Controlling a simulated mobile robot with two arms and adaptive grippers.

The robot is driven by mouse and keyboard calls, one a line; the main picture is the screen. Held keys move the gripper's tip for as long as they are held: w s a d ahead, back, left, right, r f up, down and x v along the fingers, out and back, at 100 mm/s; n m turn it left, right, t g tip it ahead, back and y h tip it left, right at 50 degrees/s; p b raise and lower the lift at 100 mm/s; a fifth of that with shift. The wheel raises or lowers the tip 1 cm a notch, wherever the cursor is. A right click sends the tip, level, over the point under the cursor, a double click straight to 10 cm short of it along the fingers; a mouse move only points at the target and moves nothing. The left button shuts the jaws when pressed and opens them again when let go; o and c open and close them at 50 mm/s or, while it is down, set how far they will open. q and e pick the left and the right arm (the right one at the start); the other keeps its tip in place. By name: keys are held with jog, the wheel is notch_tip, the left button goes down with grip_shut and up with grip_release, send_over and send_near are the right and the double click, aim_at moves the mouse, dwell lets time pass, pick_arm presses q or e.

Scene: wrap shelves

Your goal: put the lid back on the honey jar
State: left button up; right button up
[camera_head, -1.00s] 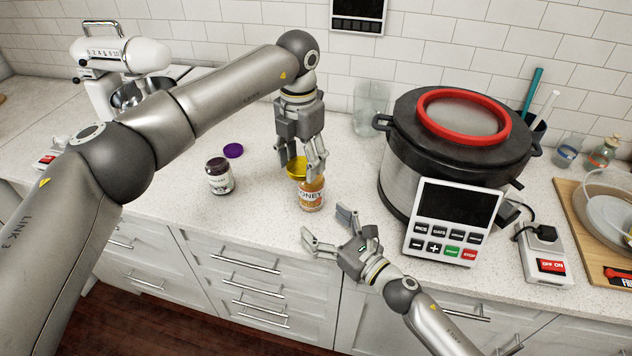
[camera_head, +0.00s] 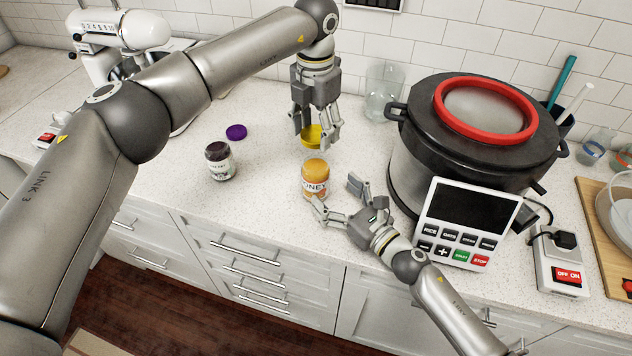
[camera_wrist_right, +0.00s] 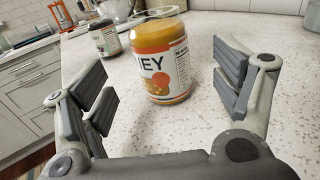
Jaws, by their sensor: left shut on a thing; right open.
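The honey jar (camera_head: 315,178) stands upright on the counter, orange with a "HONEY" label and no lid on it. It also shows in the right wrist view (camera_wrist_right: 163,62), between and beyond the fingers. My left gripper (camera_head: 316,138) is shut on the yellow lid (camera_head: 312,136), holding it above and behind the jar in the head view. My right gripper (camera_head: 338,200) is open at the jar's lower right, its fingers pointing towards the jar; the right wrist view (camera_wrist_right: 160,92) shows it empty, with the jar apart from both fingers.
A dark jar (camera_head: 220,161) and a purple lid (camera_head: 236,132) are to the left on the counter. A large cooker (camera_head: 410,170) with a button panel (camera_head: 464,225) stands close on the right. A glass (camera_head: 383,95) is behind. The counter's front edge is near.

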pick_arm(q)
jog(key=shift+w, duration=0.1)
pick_arm(e)
jog(key=x, duration=0.7)
jog(key=shift+w+a, duration=0.1)
jog(key=shift+w, duration=0.2)
jog(key=shift+c, duration=0.3)
jog(key=c, duration=1.5)
pick_arm(q)
send_over(316, 163)
jog(key=shift+f, duration=2.5)
